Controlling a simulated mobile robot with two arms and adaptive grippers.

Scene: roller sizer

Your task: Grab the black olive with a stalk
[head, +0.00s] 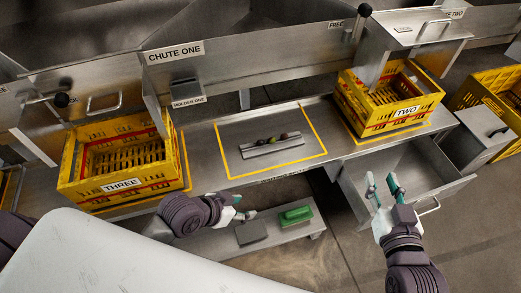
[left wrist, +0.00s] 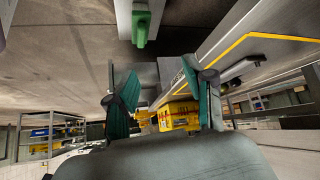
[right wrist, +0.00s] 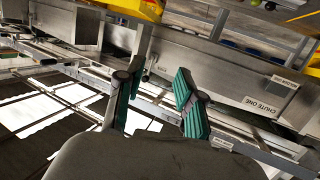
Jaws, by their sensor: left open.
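A short row of small olives, dark, reddish and greenish (head: 272,140), sits on a narrow metal holder (head: 272,148) inside the yellow-taped square on the steel bench. They are too small to tell which one is black with a stalk. My left gripper (head: 245,208) is open and empty, in front of the bench edge and below the olives in the head view. Its spread fingers show in the left wrist view (left wrist: 167,88). My right gripper (head: 383,188) is open and empty, right of the olives, over the open drawer; its fingers are apart in the right wrist view (right wrist: 160,85).
Yellow crate THREE (head: 124,185) stands left of the taped square, crate TWO (head: 400,115) at its right. The chute wall (head: 230,65) rises behind. A green block (head: 296,215) and a grey block (head: 250,232) lie on a low shelf. The bench around the holder is clear.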

